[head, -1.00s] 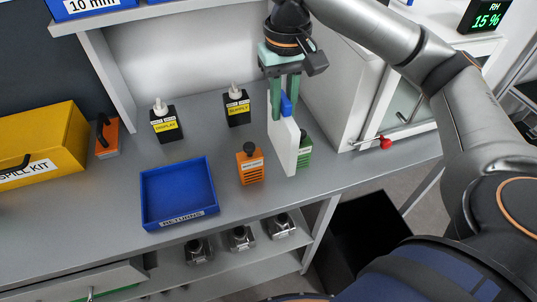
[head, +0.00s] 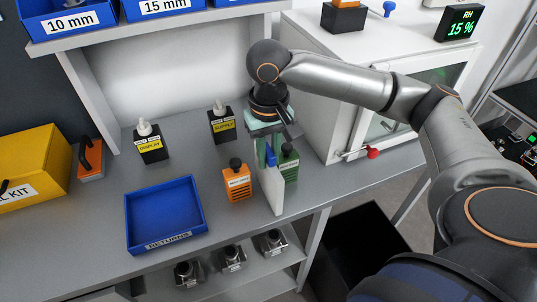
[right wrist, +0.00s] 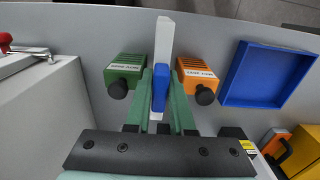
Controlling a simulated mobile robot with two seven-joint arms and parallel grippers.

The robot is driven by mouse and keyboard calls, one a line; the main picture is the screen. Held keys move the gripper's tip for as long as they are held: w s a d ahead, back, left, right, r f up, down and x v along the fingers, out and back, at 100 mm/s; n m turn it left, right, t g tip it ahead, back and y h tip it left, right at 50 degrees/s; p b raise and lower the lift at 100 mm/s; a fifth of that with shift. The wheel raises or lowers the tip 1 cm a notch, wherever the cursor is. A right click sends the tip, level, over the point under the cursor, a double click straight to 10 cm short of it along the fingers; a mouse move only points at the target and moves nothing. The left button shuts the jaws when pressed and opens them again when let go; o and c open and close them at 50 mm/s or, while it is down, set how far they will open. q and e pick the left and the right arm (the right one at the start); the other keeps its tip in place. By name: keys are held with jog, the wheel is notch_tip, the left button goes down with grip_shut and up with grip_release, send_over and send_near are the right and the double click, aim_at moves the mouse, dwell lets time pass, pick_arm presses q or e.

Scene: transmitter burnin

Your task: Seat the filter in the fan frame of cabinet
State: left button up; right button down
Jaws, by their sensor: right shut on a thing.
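My right gripper (head: 266,152) is shut on the blue tab (head: 270,156) of a thin white panel, which looks like the filter (head: 272,190). The panel hangs upright from the fingers, over the bench between an orange device and a green device. In the right wrist view the blue tab (right wrist: 160,88) sits between the green fingers (right wrist: 160,105), with the white panel (right wrist: 165,40) beyond it. Whether the panel's lower edge touches the bench is unclear. I cannot make out the cabinet's fan frame. My left gripper is not in view.
The orange device (head: 237,182) and green device (head: 289,164) stand close on either side of the panel. A blue RETURNS tray (head: 128,222) lies to the left. Black SUPPLY (head: 222,125) and DISPLAY (head: 151,147) bottles stand behind. A white glass-doored cabinet (head: 318,100) is at right.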

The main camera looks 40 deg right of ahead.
jog(key=shift+f, duration=0.1)
jog(key=c, duration=0.8)
grip_release()
